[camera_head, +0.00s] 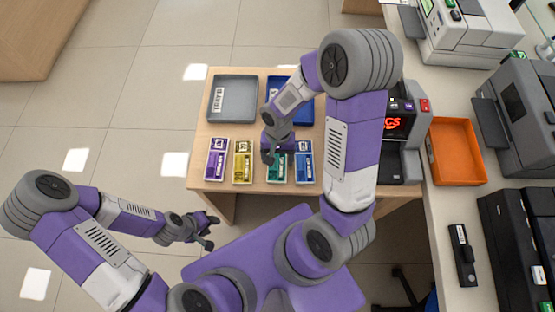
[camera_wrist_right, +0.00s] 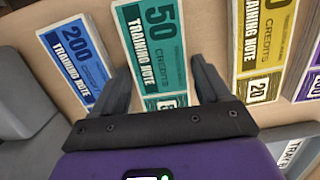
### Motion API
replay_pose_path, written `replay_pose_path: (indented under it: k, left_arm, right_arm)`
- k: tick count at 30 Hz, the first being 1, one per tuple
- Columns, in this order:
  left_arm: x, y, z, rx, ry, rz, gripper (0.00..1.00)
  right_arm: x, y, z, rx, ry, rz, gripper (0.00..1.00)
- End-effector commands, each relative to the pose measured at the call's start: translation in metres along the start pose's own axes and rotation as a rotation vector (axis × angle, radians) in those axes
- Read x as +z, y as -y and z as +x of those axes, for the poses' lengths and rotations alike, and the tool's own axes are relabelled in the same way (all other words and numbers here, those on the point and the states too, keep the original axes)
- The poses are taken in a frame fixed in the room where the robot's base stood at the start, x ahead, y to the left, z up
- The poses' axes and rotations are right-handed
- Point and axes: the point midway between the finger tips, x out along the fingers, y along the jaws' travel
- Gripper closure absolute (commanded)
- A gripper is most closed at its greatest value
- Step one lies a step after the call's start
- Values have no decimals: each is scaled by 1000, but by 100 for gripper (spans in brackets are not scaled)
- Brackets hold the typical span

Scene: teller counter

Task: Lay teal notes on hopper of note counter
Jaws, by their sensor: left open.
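The teal notes (camera_head: 277,170) are a banded 50-credit stack lying flat on the wooden table, between the yellow and blue stacks. In the right wrist view the teal stack (camera_wrist_right: 158,45) shows large between my fingers, its near end hidden by the gripper. My right gripper (camera_head: 269,155) is open, over the far end of the teal stack; a finger lies along each long side, seemingly without gripping. My left gripper (camera_head: 210,231) is open and empty, left of my base over the floor. A grey-black machine with a red display (camera_head: 397,122), seemingly the note counter, is partly hidden behind my right arm.
Purple (camera_head: 216,160), yellow (camera_head: 243,163) and blue (camera_head: 304,163) note stacks lie in the same row. A grey tray (camera_head: 232,100) and a blue tray (camera_head: 278,84) stand behind. An orange tray (camera_head: 456,152) sits on the counter at right.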

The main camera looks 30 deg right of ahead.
Motion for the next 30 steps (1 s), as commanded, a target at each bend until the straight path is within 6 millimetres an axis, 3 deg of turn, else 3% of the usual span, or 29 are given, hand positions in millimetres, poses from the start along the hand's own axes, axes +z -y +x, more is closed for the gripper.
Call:
replay_pose_path:
  k: [1,9,17,30]
  left_arm:
    - [0,0,0,0,0,0,57]
    - [0,0,0,0,0,0,57]
    - [0,-1,-2,0,0,0,57]
    - [1,-11,-29,0,0,0,57]
  right_arm:
    - [0,0,0,0,0,0,33]
    - [0,0,0,0,0,0,74]
    - [0,0,-7,-1,-2,-1,75]
    - [12,1,-86,-3,-4,-1,75]
